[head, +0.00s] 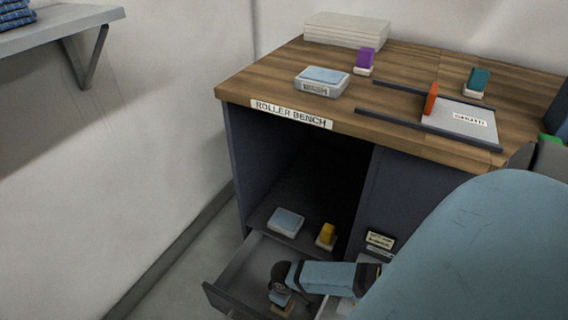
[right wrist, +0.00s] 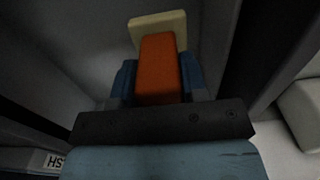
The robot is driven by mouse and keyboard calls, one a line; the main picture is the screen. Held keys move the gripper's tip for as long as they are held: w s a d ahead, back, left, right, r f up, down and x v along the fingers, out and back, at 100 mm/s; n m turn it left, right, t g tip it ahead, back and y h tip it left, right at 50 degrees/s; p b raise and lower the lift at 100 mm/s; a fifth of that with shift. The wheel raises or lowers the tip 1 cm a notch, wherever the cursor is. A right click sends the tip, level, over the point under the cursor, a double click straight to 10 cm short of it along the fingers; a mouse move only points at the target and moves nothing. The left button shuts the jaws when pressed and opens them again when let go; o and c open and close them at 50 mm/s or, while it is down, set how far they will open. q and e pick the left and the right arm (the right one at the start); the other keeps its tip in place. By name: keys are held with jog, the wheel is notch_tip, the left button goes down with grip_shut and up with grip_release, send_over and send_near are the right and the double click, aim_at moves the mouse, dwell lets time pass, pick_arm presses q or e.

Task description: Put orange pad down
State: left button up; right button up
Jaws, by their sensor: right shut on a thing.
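The orange pad (right wrist: 158,68) is a long orange block with a cream plate (right wrist: 172,24) at its far end. In the right wrist view it lies between the two blue fingers of my right gripper (right wrist: 158,80), which is shut on it. In the head view my right gripper (head: 281,298) reaches down into the open drawer (head: 228,300) under the bench. There the gripper hides most of the pad; a bit of its tan plate (head: 284,309) shows. I cannot tell whether the plate touches the drawer floor. My left gripper is not in view.
On the bench top (head: 270,75) stand a purple pad (head: 365,57), a teal pad (head: 479,78), a blue-topped box (head: 322,80) and a slab (head: 465,118) with an upright orange piece (head: 431,98). Behind the drawer are another blue-topped box (head: 286,221) and a yellow pad (head: 327,233).

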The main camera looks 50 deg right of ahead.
notch_tip(320, 180, down, 6)
jog(key=b, duration=0.3)
jog(key=shift+f, duration=0.2)
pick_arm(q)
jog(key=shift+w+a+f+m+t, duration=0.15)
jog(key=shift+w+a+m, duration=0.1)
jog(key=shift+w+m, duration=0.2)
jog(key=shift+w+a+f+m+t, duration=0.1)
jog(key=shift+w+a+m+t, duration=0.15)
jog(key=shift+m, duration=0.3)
pick_arm(e)
jog(key=o, duration=1.2)
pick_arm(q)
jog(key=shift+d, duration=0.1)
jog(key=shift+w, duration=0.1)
